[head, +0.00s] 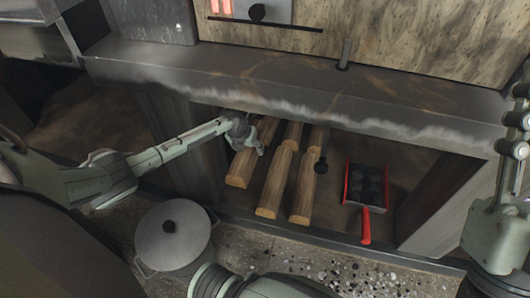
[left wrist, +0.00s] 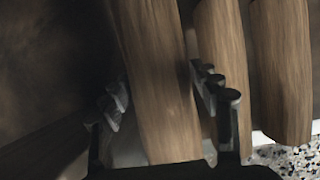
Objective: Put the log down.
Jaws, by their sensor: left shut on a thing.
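My left gripper (head: 250,143) reaches under the grill's ledge and is shut on the leftmost wooden log (head: 243,166). In the left wrist view the dark fingers stand on both sides of this log (left wrist: 158,75). The log lies lengthwise, level with the logs beside it; whether its underside touches the shelf floor is hard to tell. Two more rows of logs, a middle one (head: 274,185) and a right one (head: 304,188), lie to its right. The far ends are in shadow under the ledge. My right gripper does not show clearly in either view.
A black pan with red sides (head: 366,185) and a red handle lies right of the logs on the shelf (head: 330,222). A lidded grey pot (head: 172,235) stands in front at left. The stone ledge (head: 290,85) hangs low above the logs.

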